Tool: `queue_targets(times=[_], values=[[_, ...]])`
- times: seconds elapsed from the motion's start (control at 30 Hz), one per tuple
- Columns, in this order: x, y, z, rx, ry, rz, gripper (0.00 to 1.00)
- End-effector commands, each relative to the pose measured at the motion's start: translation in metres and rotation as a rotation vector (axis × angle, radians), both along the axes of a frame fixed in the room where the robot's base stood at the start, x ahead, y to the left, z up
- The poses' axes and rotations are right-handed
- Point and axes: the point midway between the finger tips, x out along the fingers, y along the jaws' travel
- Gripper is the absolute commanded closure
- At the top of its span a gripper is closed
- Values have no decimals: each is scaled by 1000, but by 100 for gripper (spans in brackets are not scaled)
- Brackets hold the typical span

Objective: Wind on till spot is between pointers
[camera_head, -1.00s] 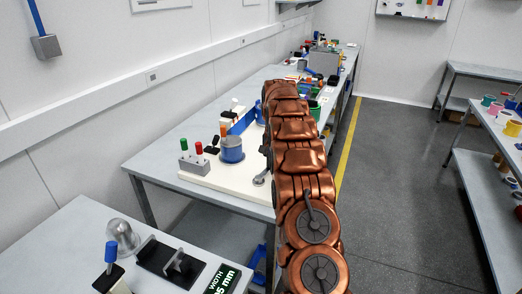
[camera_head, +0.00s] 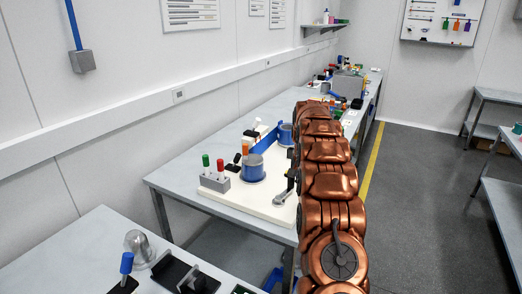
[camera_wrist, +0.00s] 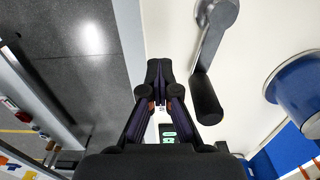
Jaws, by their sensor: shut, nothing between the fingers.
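A white board (camera_head: 270,211) on the bench carries a blue near reel (camera_head: 253,170), a blue far reel (camera_head: 286,135) and an upright blue band (camera_head: 266,141) between them. A crank with a grey arm (camera_head: 283,199) sits at the board's right front; the wrist view shows its arm (camera_wrist: 213,38) and black handle (camera_wrist: 206,100). My gripper (camera_wrist: 159,68) is shut and empty, beside the handle and apart from it in the picture. In the head view my arm hides most of the gripper area. I cannot make out the spot or identify the pointers.
A grey block (camera_head: 214,182) with a green peg (camera_head: 206,161) and a red peg (camera_head: 221,166) stands at the board's left front. A nearer table (camera_head: 75,254) holds a metal dome (camera_head: 138,246) and black fixtures. Grey floor (camera_head: 420,210) lies right of the bench.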

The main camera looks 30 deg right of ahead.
Motion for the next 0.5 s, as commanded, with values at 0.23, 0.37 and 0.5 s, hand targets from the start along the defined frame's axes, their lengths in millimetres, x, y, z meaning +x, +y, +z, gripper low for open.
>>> queue_targets(times=[0.23, 0.37, 0.5], values=[[0, 0, 0, -1, -1, 1, 100], [-1, 0, 0, -1, -1, 0, 100], [-6, -2, -1, -1, -1, -1, 100]])
